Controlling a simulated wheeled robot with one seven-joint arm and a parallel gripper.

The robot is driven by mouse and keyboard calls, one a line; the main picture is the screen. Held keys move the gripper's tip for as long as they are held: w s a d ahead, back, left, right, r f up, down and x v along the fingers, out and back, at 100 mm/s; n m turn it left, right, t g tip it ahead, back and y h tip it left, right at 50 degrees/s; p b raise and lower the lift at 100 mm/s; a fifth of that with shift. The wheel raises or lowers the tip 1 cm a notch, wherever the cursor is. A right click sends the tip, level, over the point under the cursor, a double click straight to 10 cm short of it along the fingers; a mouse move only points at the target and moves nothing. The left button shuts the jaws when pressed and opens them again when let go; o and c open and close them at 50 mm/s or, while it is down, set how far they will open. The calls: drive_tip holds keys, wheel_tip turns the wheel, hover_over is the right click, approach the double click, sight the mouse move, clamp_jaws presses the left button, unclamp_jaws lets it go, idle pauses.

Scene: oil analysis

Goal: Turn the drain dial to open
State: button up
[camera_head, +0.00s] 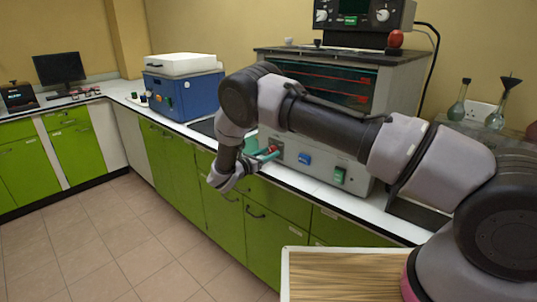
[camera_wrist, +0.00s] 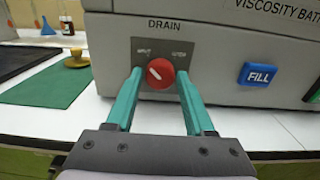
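The red drain dial (camera_wrist: 160,74) sits on a dark plate (camera_wrist: 166,48) under the word DRAIN, on the front of the grey viscosity bath (camera_wrist: 220,40). Its white mark slants toward the upper left, toward the label that seems to read SHUT; the OPEN label is at the upper right. My gripper (camera_wrist: 159,76) has its two green fingers apart, one on each side of the dial. Whether the fingertips touch it cannot be told. In the head view, my gripper (camera_head: 267,156) is at the bath's front, with a bit of the red dial (camera_head: 273,149) showing.
A blue FILL button (camera_wrist: 258,75) is right of the dial, and a green button (camera_head: 339,175) is farther right. A green mat (camera_wrist: 48,85) with a small yellow object (camera_wrist: 76,59) lies on the white counter at left. A blue machine (camera_head: 183,95) stands farther left.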

clamp_jaws()
drive_tip(key=shift+m, duration=0.3)
drive_tip(key=m, duration=0.3)
drive_tip(key=shift+a+m, duration=0.1)
drive_tip(key=shift+m, duration=0.2)
drive_tip(key=m, duration=0.4)
drive_tip(key=shift+m, duration=0.3)
drive_tip(key=m, duration=0.4)
drive_tip(key=shift+m, duration=2.5)
